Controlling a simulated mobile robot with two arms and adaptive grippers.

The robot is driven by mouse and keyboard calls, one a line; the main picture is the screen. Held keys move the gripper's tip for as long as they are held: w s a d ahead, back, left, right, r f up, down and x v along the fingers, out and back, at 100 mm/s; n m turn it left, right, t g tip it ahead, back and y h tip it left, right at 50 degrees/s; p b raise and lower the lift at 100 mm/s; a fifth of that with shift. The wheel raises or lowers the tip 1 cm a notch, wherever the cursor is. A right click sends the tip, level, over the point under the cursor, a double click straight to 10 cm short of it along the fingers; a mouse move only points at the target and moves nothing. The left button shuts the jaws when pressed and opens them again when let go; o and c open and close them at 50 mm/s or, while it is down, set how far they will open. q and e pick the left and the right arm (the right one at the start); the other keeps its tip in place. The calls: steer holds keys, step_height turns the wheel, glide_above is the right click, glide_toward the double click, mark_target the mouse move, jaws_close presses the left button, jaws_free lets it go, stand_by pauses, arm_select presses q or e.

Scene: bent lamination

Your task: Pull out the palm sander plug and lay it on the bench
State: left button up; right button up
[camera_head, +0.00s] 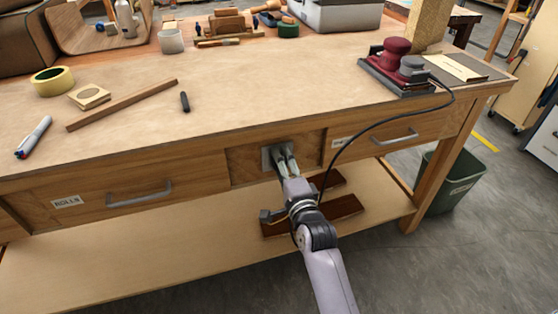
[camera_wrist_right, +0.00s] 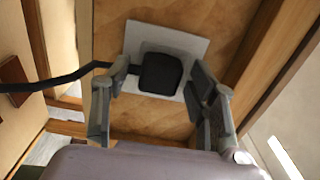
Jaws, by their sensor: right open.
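The black plug (camera_wrist_right: 160,73) sits in a pale grey outlet plate (camera_wrist_right: 189,45) on the front of the bench (camera_head: 230,95). In the head view the plate (camera_head: 266,158) shows, but the plug is hidden behind my right gripper (camera_head: 283,154). In the right wrist view that gripper (camera_wrist_right: 157,80) is open, one finger on each side of the plug, with a gap on the right side. The black cord (camera_wrist_right: 75,76) leaves the plug to the left. The palm sander (camera_head: 398,62), dark red and grey, stands on the bench top at the right. My left gripper is out of view.
The cord (camera_head: 385,121) hangs from the sander over the bench's front edge. Drawers with metal handles (camera_head: 139,194) flank the outlet. A wood strip (camera_head: 122,105), a black marker (camera_head: 184,101) and yellow tape (camera_head: 53,80) lie at the left. The middle bench top (camera_head: 270,80) is clear.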

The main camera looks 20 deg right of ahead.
steer(key=shift+c, duration=0.3)
steer(key=shift+c, duration=1.4)
jaws_close()
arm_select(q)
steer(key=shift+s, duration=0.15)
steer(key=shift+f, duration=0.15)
arm_select(e)
steer(key=shift+s, duration=0.25)
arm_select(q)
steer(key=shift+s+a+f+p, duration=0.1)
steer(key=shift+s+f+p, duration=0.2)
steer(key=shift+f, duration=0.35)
arm_select(e)
steer(key=shift+s, duration=0.4)
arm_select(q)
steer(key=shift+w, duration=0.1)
arm_select(e)
steer(key=shift+s, duration=0.1)
